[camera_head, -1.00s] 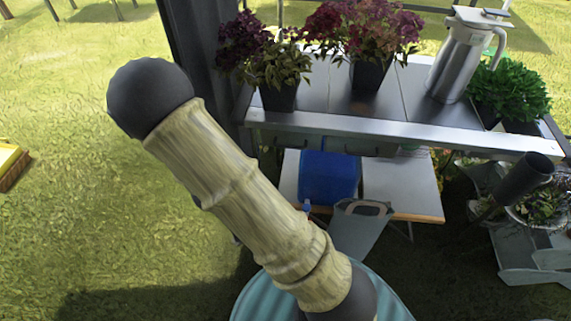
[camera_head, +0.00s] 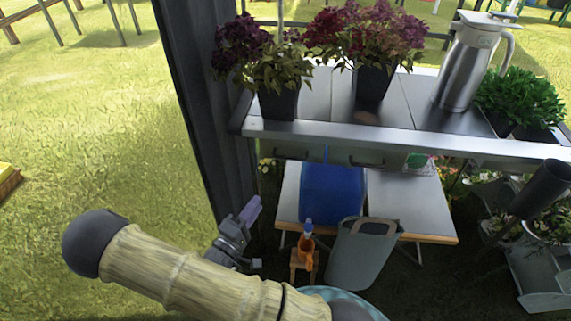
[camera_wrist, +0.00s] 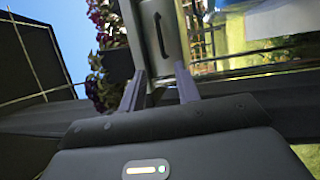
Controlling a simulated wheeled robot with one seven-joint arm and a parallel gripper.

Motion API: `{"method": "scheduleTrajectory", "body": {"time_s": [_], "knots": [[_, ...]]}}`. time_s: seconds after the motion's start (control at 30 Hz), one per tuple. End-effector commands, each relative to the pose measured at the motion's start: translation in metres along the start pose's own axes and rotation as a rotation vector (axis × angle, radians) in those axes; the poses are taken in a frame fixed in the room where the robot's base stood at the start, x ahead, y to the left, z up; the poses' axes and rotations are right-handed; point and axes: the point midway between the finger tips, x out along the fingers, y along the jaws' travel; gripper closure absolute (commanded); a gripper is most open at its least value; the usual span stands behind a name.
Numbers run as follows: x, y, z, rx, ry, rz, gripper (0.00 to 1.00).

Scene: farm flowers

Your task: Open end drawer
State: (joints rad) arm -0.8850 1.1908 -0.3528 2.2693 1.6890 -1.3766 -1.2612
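Two grey drawers sit under the metal counter in the head view: the left end drawer (camera_head: 290,146) and one to its right (camera_head: 358,151). Both have dark bar handles and look shut. My gripper (camera_head: 250,210) is in front of and below the left end drawer, left of the blue container. In the wrist view my gripper (camera_wrist: 160,88) has its two fingers apart with nothing between them. A drawer front (camera_wrist: 173,30) with a dark curved handle (camera_wrist: 160,35) lies ahead, beyond the fingertips and roughly between them; the picture is turned sideways.
A dark post (camera_head: 205,110) stands close left of the counter (camera_head: 340,130). Potted flowers (camera_head: 372,45) and a steel jug (camera_head: 468,60) stand on top. Below are a low table (camera_head: 410,205), a blue container (camera_head: 332,190), a grey bag (camera_head: 360,250) and an orange spray bottle (camera_head: 306,243).

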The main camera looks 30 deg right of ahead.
Motion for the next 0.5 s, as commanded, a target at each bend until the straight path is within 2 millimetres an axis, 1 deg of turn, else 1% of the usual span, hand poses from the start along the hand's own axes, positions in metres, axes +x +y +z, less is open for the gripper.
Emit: {"method": "scheduleTrajectory", "body": {"time_s": [0.17, 0.5], "knots": [[0.020, 0.000, 0.001, 0.001, -0.004, 0.001, 0.68], [0.080, -0.001, 0.001, 0.002, -0.005, 0.000, 0.68]]}}
